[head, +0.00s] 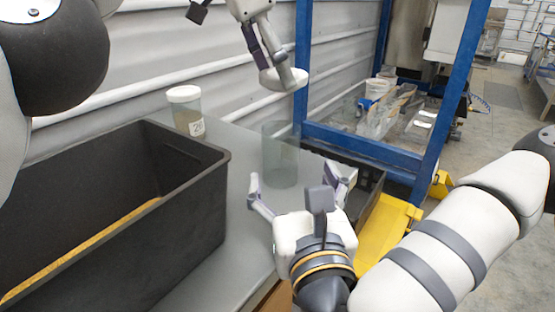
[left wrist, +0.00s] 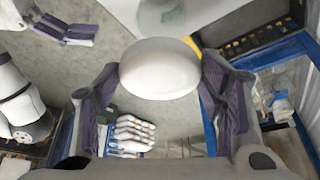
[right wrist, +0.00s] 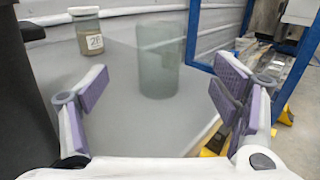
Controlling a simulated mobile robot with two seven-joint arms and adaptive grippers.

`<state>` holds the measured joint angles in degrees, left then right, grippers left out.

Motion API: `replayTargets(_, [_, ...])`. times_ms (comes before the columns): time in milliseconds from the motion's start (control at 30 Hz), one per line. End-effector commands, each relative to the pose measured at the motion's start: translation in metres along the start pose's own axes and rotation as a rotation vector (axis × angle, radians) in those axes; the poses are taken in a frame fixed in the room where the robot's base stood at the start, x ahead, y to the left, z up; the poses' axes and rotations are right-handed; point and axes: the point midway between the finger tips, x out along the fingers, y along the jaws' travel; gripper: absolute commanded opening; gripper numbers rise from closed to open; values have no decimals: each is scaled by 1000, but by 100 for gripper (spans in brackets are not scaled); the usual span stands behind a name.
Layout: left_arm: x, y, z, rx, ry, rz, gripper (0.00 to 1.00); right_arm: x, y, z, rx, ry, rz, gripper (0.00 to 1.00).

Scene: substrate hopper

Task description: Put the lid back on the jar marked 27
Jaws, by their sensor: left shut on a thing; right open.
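A white round lid (head: 284,78) is gripped by my left gripper (head: 268,68), which is above and slightly behind the open jar in the head view. The lid (left wrist: 160,68) also shows between the fingers in the left wrist view. The lidless, greenish clear jar (head: 280,158) stands upright on the grey table; it looks empty, and no label shows on it. It also stands ahead in the right wrist view (right wrist: 160,65). My right gripper (head: 302,190) is open and empty, low in front of the jar, apart from it.
A second jar (head: 187,114) with a white lid and a label starting with 2 stands at the back left; its second digit is unclear. A large black bin (head: 190,205) fills the left of the grey table (head: 238,200). A blue frame (head: 300,60) stands at the right back.

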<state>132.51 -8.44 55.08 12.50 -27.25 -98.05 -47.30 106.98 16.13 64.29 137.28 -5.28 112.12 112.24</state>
Motion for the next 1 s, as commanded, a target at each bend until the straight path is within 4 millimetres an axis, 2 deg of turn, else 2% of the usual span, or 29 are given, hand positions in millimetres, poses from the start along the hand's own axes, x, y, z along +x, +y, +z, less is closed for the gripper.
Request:
replayTargets(167, [0, 0, 0, 0, 0, 0, 46, 10, 0, 0, -2, -1, -2, 81])
replayTargets(500, [0, 0, 0, 0, 0, 0, 46, 75, 0, 0, -2, -3, -3, 81])
replayTargets(700, [0, 0, 0, 0, 0, 0, 46, 107, 0, 0, -1, -1, -1, 81])
replayTargets(833, [0, 0, 0, 0, 0, 0, 46, 117, 0, 0, -1, -1, -1, 81])
replayTargets(1000, [0, 0, 0, 0, 0, 0, 46, 120, 0, 0, -1, 0, 1, 81])
